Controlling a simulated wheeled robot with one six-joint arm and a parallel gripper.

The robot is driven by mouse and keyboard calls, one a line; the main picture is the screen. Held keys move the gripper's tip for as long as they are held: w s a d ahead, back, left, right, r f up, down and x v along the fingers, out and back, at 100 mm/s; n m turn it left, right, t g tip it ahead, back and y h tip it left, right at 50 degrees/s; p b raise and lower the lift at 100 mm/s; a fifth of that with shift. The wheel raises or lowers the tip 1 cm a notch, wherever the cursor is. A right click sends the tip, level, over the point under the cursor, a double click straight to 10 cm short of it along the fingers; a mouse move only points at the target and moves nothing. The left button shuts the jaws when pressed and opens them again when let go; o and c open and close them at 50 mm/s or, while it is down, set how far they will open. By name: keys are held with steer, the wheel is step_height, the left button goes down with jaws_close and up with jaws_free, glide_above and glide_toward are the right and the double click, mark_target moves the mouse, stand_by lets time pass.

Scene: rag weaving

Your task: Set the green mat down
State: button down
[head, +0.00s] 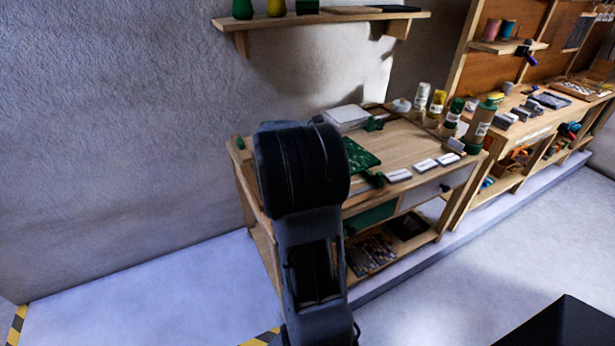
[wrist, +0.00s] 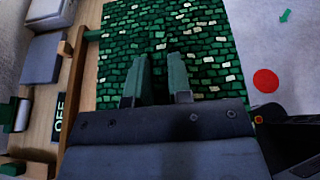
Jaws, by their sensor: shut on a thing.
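The green mat (wrist: 205,45) has a woven pattern of dark and light green patches with pale cream ones. It spreads in front of my gripper (wrist: 160,62) in the wrist view. The two green-grey fingers are close together over its near part and shut on it; the exact grip is hard to see. In the head view, part of the green mat (head: 360,156) shows just right of my arm, over the left part of the wooden workbench (head: 402,148). My arm hides the rest of it and my gripper there. I cannot tell whether the mat touches the bench top.
Small white-and-grey blocks (head: 398,175) line the bench's front edge. Several bottles (head: 450,116) stand at its right end, and a white flat box (head: 346,116) lies at the back. A wall shelf (head: 330,16) hangs above. In the wrist view, a red disc (wrist: 265,80) lies on a grey surface.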

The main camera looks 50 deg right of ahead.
steer(key=shift+s+d+g, duration=0.3)
steer(key=shift+s+d, duration=0.05)
steer(key=shift+s, duration=0.1)
steer(key=shift+d+m, duration=0.1)
steer(key=shift+m, duration=0.3)
steer(key=w+f, duration=0.1)
steer(key=w, duration=0.1)
steer(key=w+f, duration=0.1)
steer(key=w, duration=0.2)
steer(key=w+f, duration=0.1)
steer(key=w, duration=0.1)
steer(key=shift+w+d+f, duration=0.3)
steer(key=shift+w+d, duration=0.1)
steer(key=w+f, duration=0.4)
steer(key=shift+w+d+f, duration=0.15)
steer(key=shift+d+f, duration=0.05)
steer(key=shift+f, duration=0.15)
steer(key=shift+w+f, duration=0.5)
steer(key=shift+f, duration=0.15)
steer(key=shift+w+f, duration=0.1)
steer(key=shift+f, duration=1.5)
